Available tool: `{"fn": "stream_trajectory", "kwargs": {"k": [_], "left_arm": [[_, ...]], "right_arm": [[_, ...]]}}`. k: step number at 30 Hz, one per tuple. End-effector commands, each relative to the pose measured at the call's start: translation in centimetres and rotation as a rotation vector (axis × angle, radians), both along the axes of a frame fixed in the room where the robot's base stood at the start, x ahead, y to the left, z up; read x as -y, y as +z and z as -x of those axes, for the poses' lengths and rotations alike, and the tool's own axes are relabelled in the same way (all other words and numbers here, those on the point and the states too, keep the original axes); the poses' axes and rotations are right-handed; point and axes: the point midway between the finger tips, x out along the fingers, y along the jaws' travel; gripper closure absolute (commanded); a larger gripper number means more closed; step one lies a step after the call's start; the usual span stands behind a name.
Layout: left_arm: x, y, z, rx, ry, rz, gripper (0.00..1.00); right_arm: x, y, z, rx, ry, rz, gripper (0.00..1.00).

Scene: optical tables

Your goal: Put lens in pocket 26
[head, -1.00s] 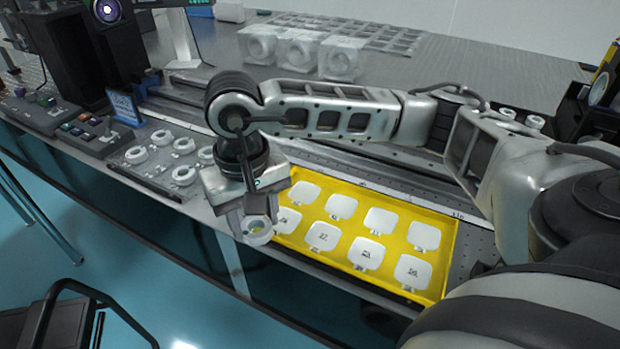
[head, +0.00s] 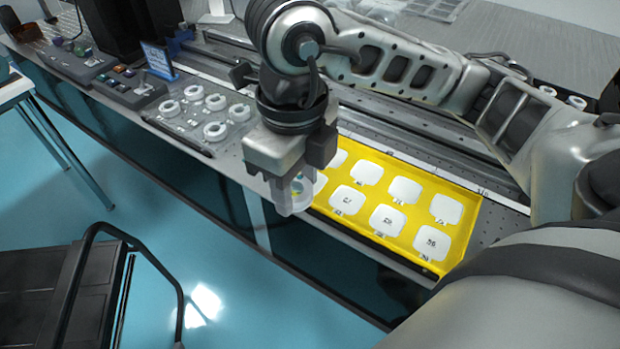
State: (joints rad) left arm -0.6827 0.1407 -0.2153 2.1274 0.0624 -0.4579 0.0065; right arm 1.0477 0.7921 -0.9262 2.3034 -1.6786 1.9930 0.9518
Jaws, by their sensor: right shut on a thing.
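My right gripper (head: 292,192) is shut on the lens (head: 298,187), a small round piece in a pale ring. It holds the lens just off the left front corner of the yellow tray (head: 462,240). The tray holds several white numbered pockets in two rows. The near-row pocket at the right (head: 432,242) seems to read 26 or 30; the digits are too small to be sure. A pocket further left (head: 347,200) seems to read 27. My gripper and arm hide the tray's left end. My left gripper is not in view.
A plate of several white ring mounts (head: 215,131) lies left of my right gripper. Control boxes (head: 130,88) and a small blue sign (head: 158,60) stand further left. A black cart (head: 70,290) stands on the floor at the lower left.

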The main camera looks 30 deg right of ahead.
Motion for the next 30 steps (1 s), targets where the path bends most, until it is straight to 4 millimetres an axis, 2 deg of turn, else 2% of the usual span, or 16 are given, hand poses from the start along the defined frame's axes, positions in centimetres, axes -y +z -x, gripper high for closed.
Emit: {"fn": "stream_trajectory", "kwargs": {"k": [3, 8, 14, 19, 24, 30], "left_arm": [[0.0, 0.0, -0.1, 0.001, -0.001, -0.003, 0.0], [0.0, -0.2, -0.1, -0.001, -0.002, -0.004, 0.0], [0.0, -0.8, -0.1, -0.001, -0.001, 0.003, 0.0], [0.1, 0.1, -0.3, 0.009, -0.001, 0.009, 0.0], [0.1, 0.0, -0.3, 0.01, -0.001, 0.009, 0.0], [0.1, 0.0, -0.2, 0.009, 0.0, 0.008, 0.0]], "right_arm": [[0.0, 0.4, 0.4, 0.004, -0.141, 0.001, 0.79], [0.5, 0.0, 0.0, 0.001, -0.224, 0.002, 0.79], [3.4, -2.1, -3.2, -0.002, -0.235, 0.004, 0.79], [6.2, -3.6, -6.4, 0.001, -0.232, 0.006, 0.79], [7.8, -6.9, -8.3, 0.0, -0.228, 0.004, 0.79], [8.6, -8.5, -9.4, 0.003, -0.224, 0.003, 0.79]]}}
